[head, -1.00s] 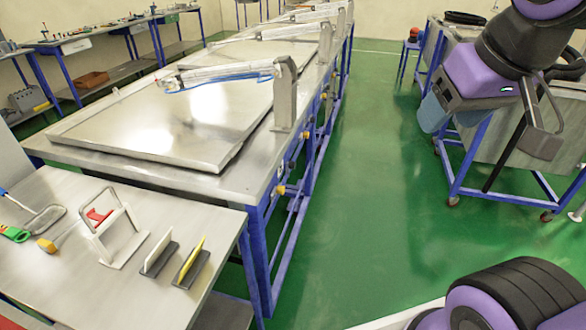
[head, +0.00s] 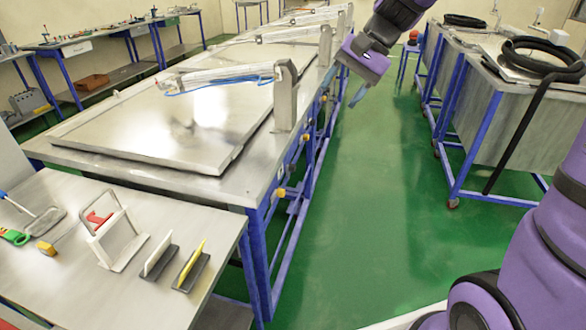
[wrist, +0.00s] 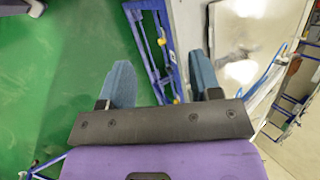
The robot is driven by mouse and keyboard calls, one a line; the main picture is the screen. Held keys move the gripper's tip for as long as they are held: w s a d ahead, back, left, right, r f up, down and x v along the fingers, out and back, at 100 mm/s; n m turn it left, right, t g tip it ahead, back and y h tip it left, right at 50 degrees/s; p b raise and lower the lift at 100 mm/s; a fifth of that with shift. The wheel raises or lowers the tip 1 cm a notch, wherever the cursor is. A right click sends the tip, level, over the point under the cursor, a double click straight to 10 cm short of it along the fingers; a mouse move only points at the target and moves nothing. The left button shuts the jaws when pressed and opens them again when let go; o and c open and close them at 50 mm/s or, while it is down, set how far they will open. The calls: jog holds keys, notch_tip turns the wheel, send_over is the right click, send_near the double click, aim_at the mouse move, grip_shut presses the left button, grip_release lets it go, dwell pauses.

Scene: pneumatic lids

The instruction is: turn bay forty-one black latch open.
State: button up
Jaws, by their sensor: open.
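My gripper (head: 345,86) is at the far side of the head view, above the green aisle and beside the right edge of the long bench. In the wrist view my gripper (wrist: 162,76) has its two blue fingers wide apart with nothing between them. Bays with flat metal lids (head: 165,120) run along the bench. Yellow knobs (head: 281,191) sit along its blue side frame; one yellow knob (wrist: 161,42) shows between the fingers, farther away. I cannot make out a black latch or a bay number in either view.
A front table (head: 90,290) holds small tools and two upright plates in holders. Blue-framed carts (head: 470,150) with a black hose (head: 540,55) stand at right. The green floor (head: 350,220) between bench and carts is clear.

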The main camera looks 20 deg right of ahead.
aim_at(295, 167)
jog(key=w+d+f+m+y, duration=0.2)
jog(key=w+f+m+y, duration=0.55)
jog(key=w+f, duration=1.2)
jog(key=w+d+f+m+t+y, duration=0.1)
jog(key=w+d+f+m+t, duration=0.15)
jog(key=f, duration=0.55)
jog(key=w+d+f+m+t, duration=0.1)
jog(key=w+f+m+t, duration=0.25)
jog(key=f, duration=0.45)
jog(key=w+d+f+m+t+y, duration=0.1)
jog(key=w+d+f+m+t, duration=0.2)
jog(key=f, duration=0.5)
jog(key=shift+m+g, duration=0.3)
jog(key=shift+m, duration=0.35)
jog(key=x, duration=1.1)
jog(key=shift+a+f, duration=0.15)
jog(key=shift+f, duration=0.15)
jog(key=c, duration=0.9)
